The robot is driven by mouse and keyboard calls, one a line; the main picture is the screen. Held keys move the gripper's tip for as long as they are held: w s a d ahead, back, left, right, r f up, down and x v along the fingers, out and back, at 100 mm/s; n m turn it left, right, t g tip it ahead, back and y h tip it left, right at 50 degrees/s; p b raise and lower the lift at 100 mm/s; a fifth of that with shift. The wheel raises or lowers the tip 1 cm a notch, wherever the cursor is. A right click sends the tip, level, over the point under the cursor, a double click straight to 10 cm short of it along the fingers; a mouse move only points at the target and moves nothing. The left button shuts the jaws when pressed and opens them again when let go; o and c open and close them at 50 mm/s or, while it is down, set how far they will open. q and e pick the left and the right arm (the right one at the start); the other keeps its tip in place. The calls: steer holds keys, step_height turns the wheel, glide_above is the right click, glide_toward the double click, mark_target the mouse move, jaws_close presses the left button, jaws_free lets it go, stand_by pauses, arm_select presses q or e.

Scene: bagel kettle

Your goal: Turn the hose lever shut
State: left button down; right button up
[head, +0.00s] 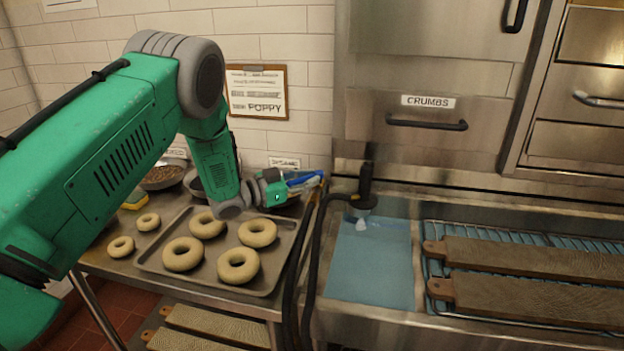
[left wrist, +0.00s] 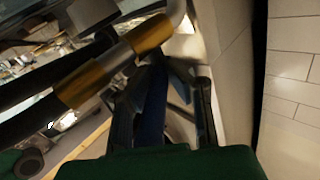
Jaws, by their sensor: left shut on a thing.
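The hose lever (head: 302,181) is a blue handle by the wall, at the right end of the counter. My left gripper (head: 308,183) reaches it from the left and is shut on it. In the left wrist view the blue lever (left wrist: 155,105) runs between the two dark fingers. A pipe with brass collars (left wrist: 150,35) lies just beside it. The fingers partly hide the lever and its pivot. My right gripper is in neither view.
A tray (head: 155,265) of bagels lies under my left arm. Bowls (head: 160,176) stand behind it. Black hoses (head: 310,270) hang at the counter's right edge. A sink with blue water (head: 370,265) and boards (head: 530,300) on a rack are at the right.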

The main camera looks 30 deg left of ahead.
arm_select(q)
steer(key=shift+a, duration=0.3)
steer(key=c, duration=1.5)
jaws_free()
steer(key=shift+s, duration=0.1)
steer(key=shift+s+a+f, duration=0.1)
steer(key=shift+a, duration=0.2)
steer(key=v, duration=1.2)
